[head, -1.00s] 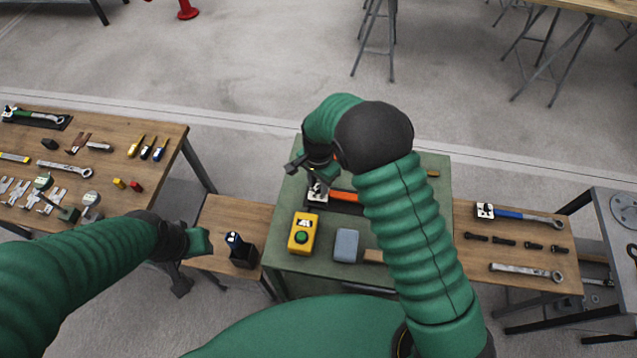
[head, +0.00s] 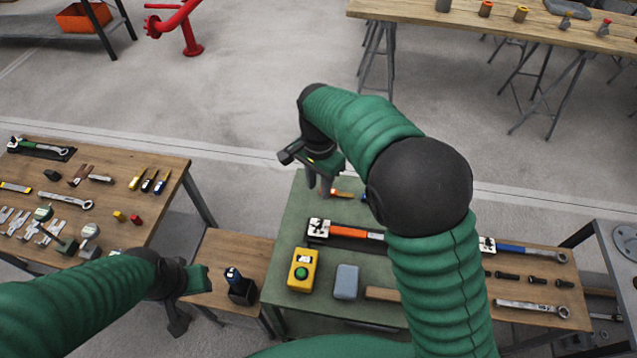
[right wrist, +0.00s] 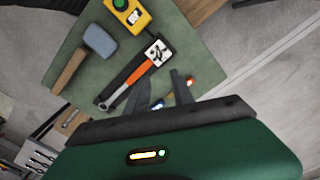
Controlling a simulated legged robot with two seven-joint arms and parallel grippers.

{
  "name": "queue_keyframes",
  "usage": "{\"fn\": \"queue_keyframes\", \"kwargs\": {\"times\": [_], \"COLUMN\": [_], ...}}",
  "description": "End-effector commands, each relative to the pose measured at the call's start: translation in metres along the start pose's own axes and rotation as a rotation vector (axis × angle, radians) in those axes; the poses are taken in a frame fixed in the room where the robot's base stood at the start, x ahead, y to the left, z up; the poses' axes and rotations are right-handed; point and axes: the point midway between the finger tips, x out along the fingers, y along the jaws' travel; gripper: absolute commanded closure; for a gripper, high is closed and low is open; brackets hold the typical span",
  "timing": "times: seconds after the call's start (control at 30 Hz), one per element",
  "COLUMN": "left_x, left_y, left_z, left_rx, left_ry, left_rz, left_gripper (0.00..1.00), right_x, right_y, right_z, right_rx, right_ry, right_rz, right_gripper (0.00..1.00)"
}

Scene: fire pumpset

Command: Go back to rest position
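My right gripper (head: 319,184) is raised above the far left part of the green table (head: 289,222). In the right wrist view its two fingers (right wrist: 162,95) stand apart with nothing clearly held between them. An orange-handled wrench (head: 352,232) lies on its dark holder on the table below, apart from the fingers; it also shows in the right wrist view (right wrist: 137,74). My left gripper (head: 193,302) hangs at the lower left, by the low wooden table (head: 220,256). Its fingers look spread and empty.
The green table also holds a yellow box with a green button (head: 302,270) and a grey-headed mallet (head: 346,282). A blue-handled wrench (head: 518,248) lies on the right bench. A tool-covered wooden table (head: 120,177) stands left.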

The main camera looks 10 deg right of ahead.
Motion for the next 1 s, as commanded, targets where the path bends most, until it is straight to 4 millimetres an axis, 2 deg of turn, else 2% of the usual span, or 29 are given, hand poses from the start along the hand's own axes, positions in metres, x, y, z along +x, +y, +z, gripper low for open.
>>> {"fn": "queue_keyframes", "kwargs": {"times": [0.4,0.5,0.57,0.67,0.7,0.83,0.9,1.0], "left_x": [0.0,0.0,0.0,0.0,0.0,0.0,0.0,0.0], "left_y": [0.0,0.0,0.0,0.0,0.0,0.0,0.0,0.0], "left_z": [0.0,0.0,0.0,0.0,0.0,0.0,0.0,0.0], "left_rx": [0.0,0.0,0.0,0.0,0.0,0.0,0.0,0.0], "left_ry": [0.0,0.0,0.0,0.0,0.0,0.0,0.0,0.0], "left_rz": [0.0,0.0,0.0,0.0,0.0,0.0,0.0,0.0], "left_gripper": [0.64,0.64,0.64,0.64,0.64,0.64,0.64,0.64], "right_x": [-0.001,0.0,0.002,0.009,0.013,0.028,0.034,0.041], "right_y": [0.0,0.008,0.024,0.068,0.088,0.149,0.172,0.19], "right_z": [0.0,-0.001,-0.004,-0.004,0.0,0.016,0.026,0.034], "right_rx": [0.0,-0.03,-0.09,-0.277,-0.371,-0.664,-0.786,-0.89], "right_ry": [0.0,0.001,0.006,0.038,0.059,0.141,0.179,0.212], "right_rz": [0.0,-0.008,-0.024,-0.066,-0.083,-0.111,-0.113,-0.11], "right_gripper": [0.71,0.71,0.71,0.71,0.71,0.71,0.71,0.71]}}
